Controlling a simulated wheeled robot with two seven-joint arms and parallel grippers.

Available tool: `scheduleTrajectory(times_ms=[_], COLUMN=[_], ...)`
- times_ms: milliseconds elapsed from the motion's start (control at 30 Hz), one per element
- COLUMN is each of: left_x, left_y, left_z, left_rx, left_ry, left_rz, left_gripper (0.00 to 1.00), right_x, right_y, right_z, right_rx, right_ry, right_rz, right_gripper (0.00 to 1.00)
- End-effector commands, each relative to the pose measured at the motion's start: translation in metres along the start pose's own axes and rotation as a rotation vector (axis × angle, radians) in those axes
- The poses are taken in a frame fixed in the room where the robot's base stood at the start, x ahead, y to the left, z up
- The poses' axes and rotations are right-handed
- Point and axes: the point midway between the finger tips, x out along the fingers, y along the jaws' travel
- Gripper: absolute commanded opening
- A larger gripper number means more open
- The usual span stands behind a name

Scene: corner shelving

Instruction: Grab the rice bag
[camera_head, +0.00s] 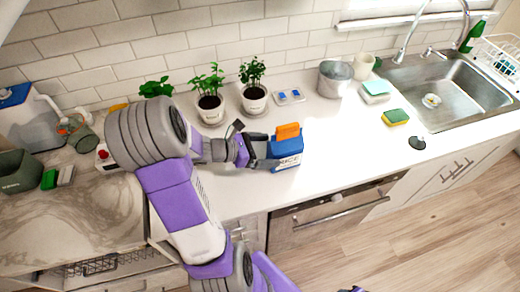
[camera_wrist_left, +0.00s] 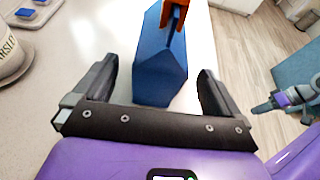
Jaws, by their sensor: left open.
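The rice bag (camera_head: 288,160) is blue with a "RICE" label and an orange clip (camera_head: 288,131) on top. It stands upright on the white counter near the front edge. My left gripper (camera_head: 262,150) is at the bag's left side, open. In the left wrist view the bag (camera_wrist_left: 160,85) lies between the two spread fingers, with gaps visible on both sides. Part of the bag is hidden behind the gripper in the head view. What looks like my right gripper (camera_wrist_left: 282,98) shows at the right edge of the left wrist view, away from the bag; its jaws are unclear.
Potted plants (camera_head: 209,105) (camera_head: 253,98) stand behind my left arm. A small tray (camera_head: 289,97), a metal pot (camera_head: 334,80) and a yellow-green sponge (camera_head: 395,117) sit farther back and right. The sink (camera_head: 450,85) is at the right. The counter right of the bag is clear.

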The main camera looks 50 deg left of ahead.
Motion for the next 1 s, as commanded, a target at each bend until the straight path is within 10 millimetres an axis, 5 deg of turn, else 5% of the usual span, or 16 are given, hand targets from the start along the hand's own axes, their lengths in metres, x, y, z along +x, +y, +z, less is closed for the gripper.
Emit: scheduleTrajectory(times_ms=[300,733,1000], left_x=[0.045,0.054,0.054], left_y=[0.0,0.0,0.0], left_z=[-0.001,0.0,0.0], left_rx=[0.0,-0.001,-0.001], left_ry=[0.0,0.001,0.0], left_rz=[-0.003,0.0,0.0], left_gripper=[0.99,0.99,0.58], right_x=[0.009,0.01,0.01], right_y=[0.003,0.004,0.004], right_z=[-0.001,-0.001,-0.001], right_rx=[0.0,0.0,0.0], right_ry=[0.0,0.0,0.0], right_rz=[0.0,0.0,0.0], right_gripper=[0.31,0.31,0.31])
